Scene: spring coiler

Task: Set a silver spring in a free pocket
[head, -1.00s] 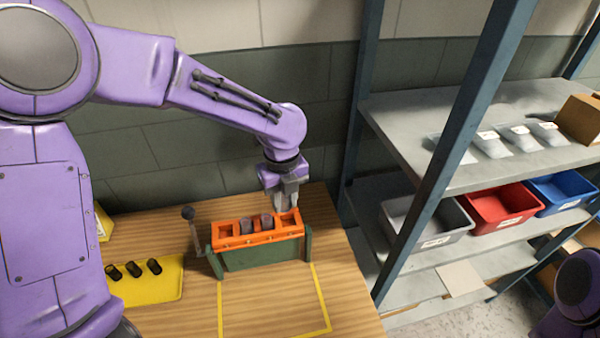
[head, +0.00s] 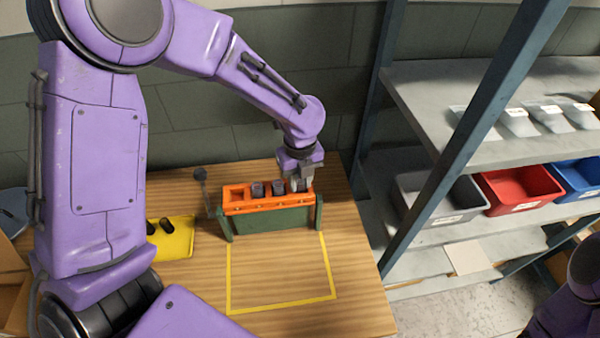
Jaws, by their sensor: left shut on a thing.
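The orange pocket block (head: 262,209) sits on a green stand on the wooden table. Its leftmost pocket (head: 236,194) looks empty. Two dark grey springs (head: 257,190) stand upright in the middle pockets. My left gripper (head: 299,184) points down at the rightmost pocket and is shut on a spring (head: 300,187), whose top shows between and below the fingers. The spring looks dark grey at this size, and how deep it sits in the pocket is hidden. My right gripper is not in view.
A yellow mat (head: 180,243) with black springs (head: 166,225) lies left of the block, partly hidden by my arm. A lever with a dark knob (head: 200,174) stands at the block's left. The yellow-taped area (head: 281,275) in front is clear. A shelf with bins (head: 522,190) stands right.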

